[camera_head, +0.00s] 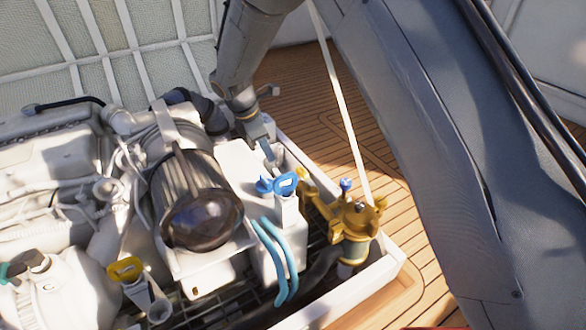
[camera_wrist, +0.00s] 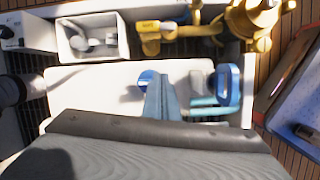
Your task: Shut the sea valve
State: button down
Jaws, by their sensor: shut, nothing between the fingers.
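A brass fitting with a short handle-like arm (camera_head: 315,190) stands beside a brass strainer (camera_head: 357,222) at the engine box's right edge. I take this fitting for the sea valve, but its handle position is unclear. Both brass parts show at the top of the wrist view, the fitting (camera_wrist: 165,32) left of the strainer (camera_wrist: 255,18). My gripper (camera_head: 270,158) is shut and empty, pointing down over the white tank, just behind a blue loop handle (camera_head: 287,184). In the wrist view my fingertips (camera_wrist: 160,78) are below the brass fitting and apart from it.
The blue loop handle (camera_wrist: 228,85) is right of my fingers. Light-blue hoses (camera_head: 275,260) run down the white tank (camera_head: 235,170). A dark round filter (camera_head: 200,205) stands left. A white rim (camera_head: 385,270) borders the opening. A blue tray (camera_wrist: 300,120) lies on the wooden deck (camera_head: 300,85).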

aim_at(306, 176)
jog(key=w+f+n, duration=0.2)
jog(key=w+f, duration=0.2)
jog(key=shift+f+h, duration=0.3)
jog(key=shift+f, duration=0.05)
jog(key=shift+d, duration=0.1)
jog(key=w+d+f+b, duration=0.4)
jog(key=d+f+b, duration=0.1)
jog(key=f, duration=0.4)
jog(key=shift+w+d, duration=0.15)
jog(key=shift+d, duration=0.55)
jog(key=shift+f, duration=0.1)
jog(key=shift+d, duration=0.1)
